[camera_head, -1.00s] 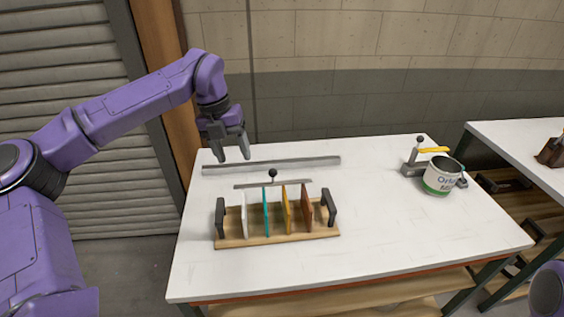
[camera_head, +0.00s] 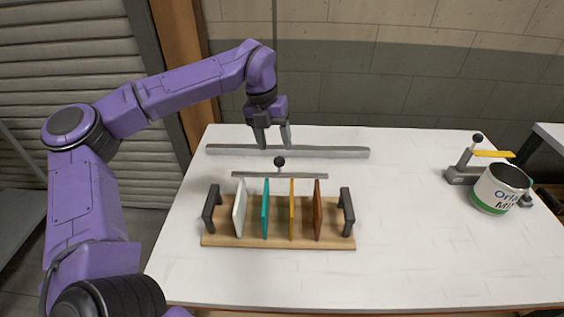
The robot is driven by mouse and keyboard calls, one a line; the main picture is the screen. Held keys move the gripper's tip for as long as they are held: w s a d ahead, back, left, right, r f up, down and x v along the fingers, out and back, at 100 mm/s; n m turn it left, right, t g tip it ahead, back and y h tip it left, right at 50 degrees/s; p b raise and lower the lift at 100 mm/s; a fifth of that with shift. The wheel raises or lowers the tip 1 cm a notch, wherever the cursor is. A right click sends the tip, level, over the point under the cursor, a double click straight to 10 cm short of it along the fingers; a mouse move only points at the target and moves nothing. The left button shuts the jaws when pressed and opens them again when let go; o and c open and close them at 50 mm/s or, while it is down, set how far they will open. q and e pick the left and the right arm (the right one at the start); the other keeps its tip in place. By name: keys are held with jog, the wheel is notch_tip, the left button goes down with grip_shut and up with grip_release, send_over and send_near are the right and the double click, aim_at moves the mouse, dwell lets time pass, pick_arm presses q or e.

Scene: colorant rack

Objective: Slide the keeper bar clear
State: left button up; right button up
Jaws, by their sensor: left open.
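The keeper bar (camera_head: 305,176) is a thin grey bar with a round black knob (camera_head: 279,161) near its middle. It lies along the back side of the wooden rack (camera_head: 278,241). The rack holds a white, a teal, a yellow and a brown upright panel between two dark end brackets. My left gripper (camera_head: 273,147) is open and empty, fingers pointing down, and appears above and behind the knob, apart from it. My right gripper is out of view.
A long grey rail (camera_head: 332,152) lies along the table's back, behind the keeper bar. A labelled can (camera_head: 498,190) stands at the right beside a grey fixture with a yellow lever (camera_head: 493,154). The white table (camera_head: 410,240) is clear between rack and can.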

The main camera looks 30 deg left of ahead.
aim_at(280, 159)
pick_arm(q)
jog(key=f, duration=0.3)
jog(key=d+f+p, duration=0.1)
jog(key=f, duration=0.3)
jog(key=shift+w+d+f, duration=0.15)
jog(key=shift+d, duration=0.05)
grip_shut()
jog(key=shift+w+a, duration=0.35)
jog(key=shift+w, duration=0.3)
grip_release()
